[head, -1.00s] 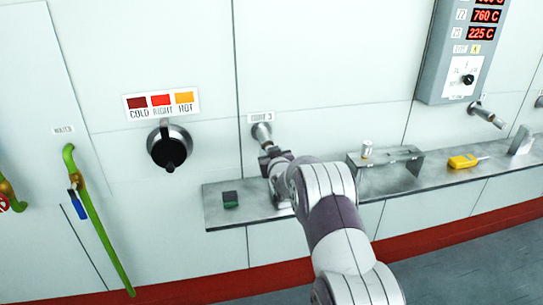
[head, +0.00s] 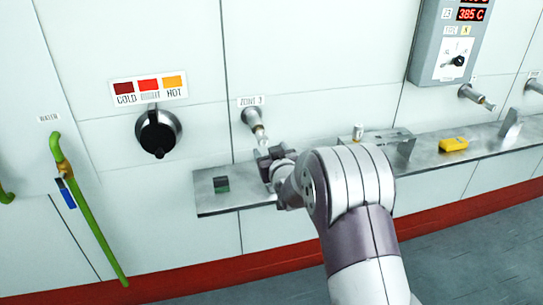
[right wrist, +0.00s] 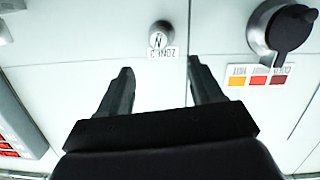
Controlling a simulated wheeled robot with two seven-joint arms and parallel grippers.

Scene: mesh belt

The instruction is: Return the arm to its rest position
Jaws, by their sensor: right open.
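My right arm comes in from the lower right in the head view. My left gripper is not in view.
A black knob (head: 157,133) sits under the cold-right-hot label (head: 149,88). A grey control box (head: 428,68) hangs at upper right.

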